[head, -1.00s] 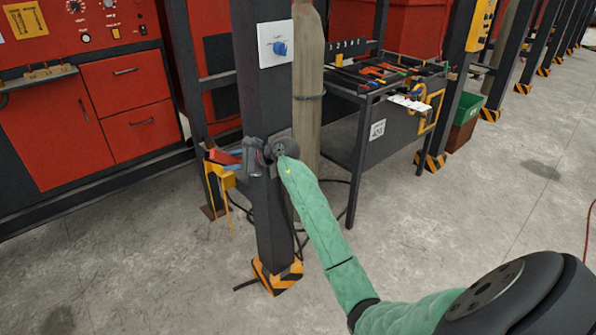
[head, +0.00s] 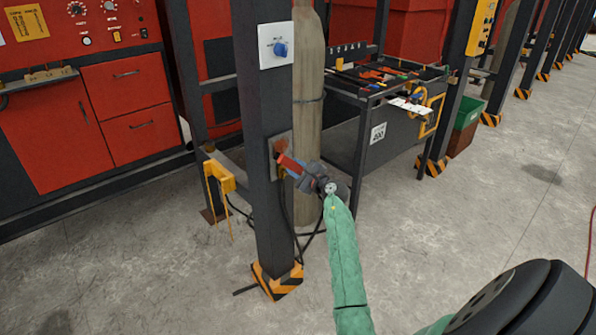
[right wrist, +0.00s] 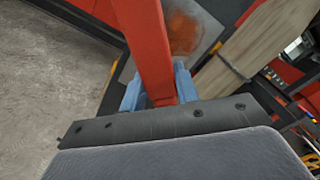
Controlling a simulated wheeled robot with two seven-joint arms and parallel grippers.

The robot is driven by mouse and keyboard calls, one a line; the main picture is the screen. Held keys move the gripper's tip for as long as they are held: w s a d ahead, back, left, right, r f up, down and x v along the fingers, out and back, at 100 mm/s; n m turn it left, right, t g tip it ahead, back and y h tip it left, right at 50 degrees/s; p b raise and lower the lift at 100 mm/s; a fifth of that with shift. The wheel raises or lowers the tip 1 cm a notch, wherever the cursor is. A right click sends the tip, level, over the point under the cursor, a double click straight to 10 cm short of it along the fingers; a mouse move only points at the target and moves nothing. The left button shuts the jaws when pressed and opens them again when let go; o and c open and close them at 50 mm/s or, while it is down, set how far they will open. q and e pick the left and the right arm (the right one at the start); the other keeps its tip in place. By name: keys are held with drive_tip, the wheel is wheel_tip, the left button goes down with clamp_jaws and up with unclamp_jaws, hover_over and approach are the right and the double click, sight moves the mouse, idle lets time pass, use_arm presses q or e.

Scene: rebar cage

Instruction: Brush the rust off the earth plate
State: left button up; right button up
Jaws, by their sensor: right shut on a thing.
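The earth plate (head: 285,144) is a small grey plate on the dark steel column. It also shows in the right wrist view (right wrist: 207,28), with an orange-brown rust patch on its face. My right gripper (head: 300,171) is just right of the column, its blue fingers shut on a red brush (head: 287,160). The brush's red body (right wrist: 148,45) runs away from the fingers towards the plate in the right wrist view. Its bristles are not clearly visible, and I cannot tell whether it touches the plate. My left gripper is not in view.
The column carries a white panel with a blue knob (head: 280,48) above the plate. A yellow bracket (head: 221,176) sits left of the column. A wooden post (head: 308,110) and dark tool bench (head: 400,125) stand behind. Cables hang near the column's foot.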

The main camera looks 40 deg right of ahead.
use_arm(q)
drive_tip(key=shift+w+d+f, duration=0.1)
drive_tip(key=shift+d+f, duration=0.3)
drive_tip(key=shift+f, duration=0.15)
use_arm(e)
drive_tip(key=shift+w+a, duration=0.15)
drive_tip(key=shift+w, duration=2.05)
use_arm(q)
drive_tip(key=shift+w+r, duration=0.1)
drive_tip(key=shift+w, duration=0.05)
drive_tip(key=shift+b, duration=0.4)
use_arm(e)
drive_tip(key=shift+w+a, duration=0.1)
drive_tip(key=shift+w, duration=0.45)
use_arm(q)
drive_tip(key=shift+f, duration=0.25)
